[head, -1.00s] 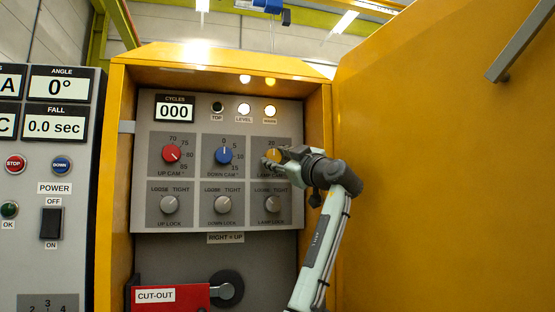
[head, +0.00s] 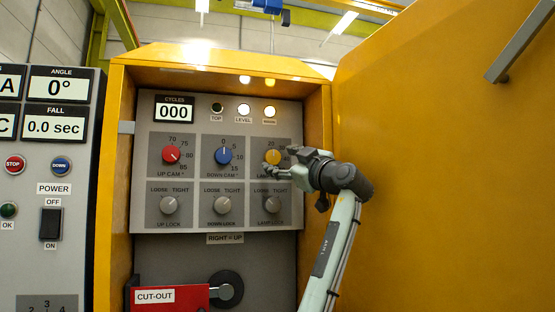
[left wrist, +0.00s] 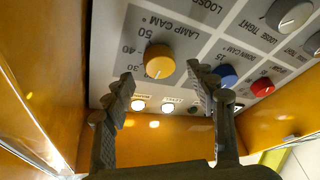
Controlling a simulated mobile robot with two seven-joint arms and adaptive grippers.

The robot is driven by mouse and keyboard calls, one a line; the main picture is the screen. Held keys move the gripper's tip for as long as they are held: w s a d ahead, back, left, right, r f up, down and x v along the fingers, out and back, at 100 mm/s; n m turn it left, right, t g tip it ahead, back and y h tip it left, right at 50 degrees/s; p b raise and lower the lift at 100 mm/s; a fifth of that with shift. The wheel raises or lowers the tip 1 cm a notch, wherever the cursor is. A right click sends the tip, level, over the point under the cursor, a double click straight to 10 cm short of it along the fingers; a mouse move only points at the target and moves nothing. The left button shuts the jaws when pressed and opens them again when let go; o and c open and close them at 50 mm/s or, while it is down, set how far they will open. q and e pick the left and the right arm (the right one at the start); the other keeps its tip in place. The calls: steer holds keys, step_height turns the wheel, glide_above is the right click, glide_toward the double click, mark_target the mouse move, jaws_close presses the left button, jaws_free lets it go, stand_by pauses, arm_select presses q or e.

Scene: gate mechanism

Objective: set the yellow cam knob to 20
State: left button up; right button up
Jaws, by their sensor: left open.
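The yellow cam knob (head: 273,157) is on the LAMP CAM plate at the upper right of the grey panel. In the left wrist view the yellow knob (left wrist: 159,61) appears upside down, with 50, 40 and 30 readable beside it. A pale mark on it seems to run toward the picture's bottom; its exact setting is unclear. My left gripper (head: 281,161) is open just in front of the knob and slightly right, partly covering its plate. In the wrist view its two fingers (left wrist: 161,84) stand either side of the knob's line, apart from it. My right gripper is not in view.
The red UP CAM knob (head: 171,154) and blue DOWN CAM knob (head: 223,156) sit to the left. Grey lock knobs, including the lamp lock (head: 273,205), are below. The open yellow door (head: 440,170) stands at right. A red CUT-OUT piece (head: 180,298) is lower down.

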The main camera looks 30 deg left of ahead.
arm_select(q)
steer(key=v, duration=0.9)
steer(key=shift+d, duration=0.25)
